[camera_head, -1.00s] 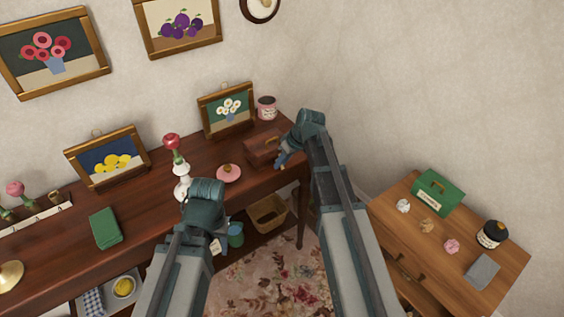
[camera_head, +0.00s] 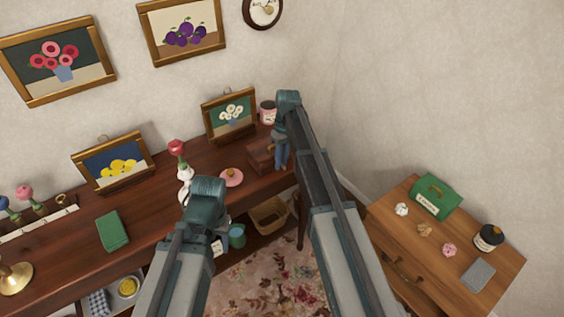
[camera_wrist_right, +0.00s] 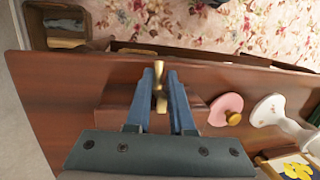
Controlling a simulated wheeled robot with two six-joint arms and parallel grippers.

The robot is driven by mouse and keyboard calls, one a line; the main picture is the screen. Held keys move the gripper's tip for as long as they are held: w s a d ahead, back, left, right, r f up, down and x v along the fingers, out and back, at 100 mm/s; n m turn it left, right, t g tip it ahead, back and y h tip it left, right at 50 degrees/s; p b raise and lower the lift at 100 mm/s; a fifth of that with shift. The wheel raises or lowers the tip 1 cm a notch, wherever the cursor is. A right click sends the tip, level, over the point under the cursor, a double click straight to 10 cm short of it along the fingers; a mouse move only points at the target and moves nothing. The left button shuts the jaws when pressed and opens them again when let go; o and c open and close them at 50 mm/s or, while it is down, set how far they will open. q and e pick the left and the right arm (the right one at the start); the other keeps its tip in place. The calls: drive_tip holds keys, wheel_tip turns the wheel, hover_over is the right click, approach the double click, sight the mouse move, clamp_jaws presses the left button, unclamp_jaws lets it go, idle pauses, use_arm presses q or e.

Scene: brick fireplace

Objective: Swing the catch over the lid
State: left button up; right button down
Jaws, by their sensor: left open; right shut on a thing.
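The brown wooden box (camera_head: 259,156) sits on the dark desk near its right end, partly hidden by my right gripper in the head view. My right gripper (camera_head: 281,164) points down at the box's right side. In the right wrist view its blue fingers (camera_wrist_right: 160,78) are shut on a brass catch (camera_wrist_right: 160,102), with the box (camera_wrist_right: 196,112) behind them. The catch's exact position relative to the lid is hard to tell. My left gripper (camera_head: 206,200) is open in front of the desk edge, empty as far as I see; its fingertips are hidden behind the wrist.
A pink lid with a knob (camera_head: 231,177) and a white vase with a red flower (camera_head: 184,180) stand left of the box. A framed daisy picture (camera_head: 229,114) and a pink mug (camera_head: 268,112) are behind it. A green book (camera_head: 112,231) lies further left.

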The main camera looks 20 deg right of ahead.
drive_tip(key=shift+w+d+r+g+h, duration=0.15)
drive_tip(key=shift+w+g+h, duration=0.1)
drive_tip(key=shift+g, duration=0.25)
drive_tip(key=shift+w+a+r+g+h, duration=0.15)
drive_tip(key=shift+w+g, duration=0.1)
drive_tip(key=shift+g, duration=0.25)
drive_tip(key=shift+d, duration=0.1)
drive_tip(key=c, duration=0.9)
unclamp_jaws()
drive_tip(key=shift+d, duration=0.1)
drive_tip(key=shift+w+r+p, duration=0.2)
drive_tip(key=shift+r+p, duration=0.4)
drive_tip(key=shift+r, duration=0.1)
drive_tip(key=p+v, duration=1.1)
drive_tip(key=v, duration=0.1)
drive_tip(key=shift+w+r, duration=0.1)
drive_tip(key=shift+w, duration=0.15)
